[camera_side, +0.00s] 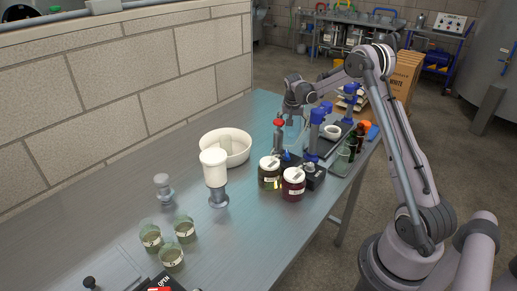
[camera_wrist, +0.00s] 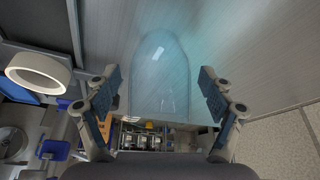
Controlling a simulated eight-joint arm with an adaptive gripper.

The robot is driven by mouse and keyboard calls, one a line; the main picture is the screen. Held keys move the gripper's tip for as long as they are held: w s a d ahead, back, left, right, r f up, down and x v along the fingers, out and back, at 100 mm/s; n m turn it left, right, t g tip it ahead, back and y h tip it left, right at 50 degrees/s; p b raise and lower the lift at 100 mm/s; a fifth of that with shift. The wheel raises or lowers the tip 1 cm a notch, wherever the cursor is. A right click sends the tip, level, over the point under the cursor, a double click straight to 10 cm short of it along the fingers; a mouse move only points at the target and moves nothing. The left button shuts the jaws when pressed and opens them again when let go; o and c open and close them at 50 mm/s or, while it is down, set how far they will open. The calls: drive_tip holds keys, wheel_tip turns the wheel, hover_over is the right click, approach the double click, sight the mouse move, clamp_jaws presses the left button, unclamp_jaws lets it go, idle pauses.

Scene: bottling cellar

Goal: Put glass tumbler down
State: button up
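The clear glass tumbler (camera_wrist: 160,85) shows in the wrist view between the two fingers of my gripper (camera_wrist: 160,72). A narrow gap shows between the glass and each finger pad, so the gripper looks open around it. Behind the glass is the metal tabletop (camera_wrist: 225,30); I cannot tell for sure whether the tumbler rests on it. In the side view my gripper (camera_side: 299,116) is low over the far part of the table, and the glass is hard to make out there.
A red-topped bottle (camera_side: 279,130), a dark tray with blue-topped parts (camera_side: 330,143) and a white ring (camera_side: 332,131) are near my gripper. The block wall (camera_side: 130,90) borders the table.

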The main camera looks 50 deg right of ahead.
drive_tip(key=v, duration=1.2)
drive_tip(key=s+a+r+n+t, duration=0.1)
drive_tip(key=a+r+n, duration=0.1)
drive_tip(key=a, duration=0.3)
drive_tip(key=s+a+r+n, duration=0.1)
drive_tip(key=a+r, duration=0.2)
drive_tip(key=a, duration=0.2)
drive_tip(key=s+a+f+n+t+y, duration=0.1)
drive_tip(key=s+a+n+t+y, duration=0.1)
drive_tip(key=s+a+n, duration=0.3)
drive_tip(key=s+a+f+n+t+y, duration=0.1)
drive_tip(key=s+a+n, duration=0.4)
drive_tip(key=s+a, duration=0.7)
drive_tip(key=a+t+y, duration=0.1)
drive_tip(key=a, duration=0.6)
drive_tip(key=shift+a+f+n, duration=0.3)
drive_tip(key=shift+f, duration=0.05)
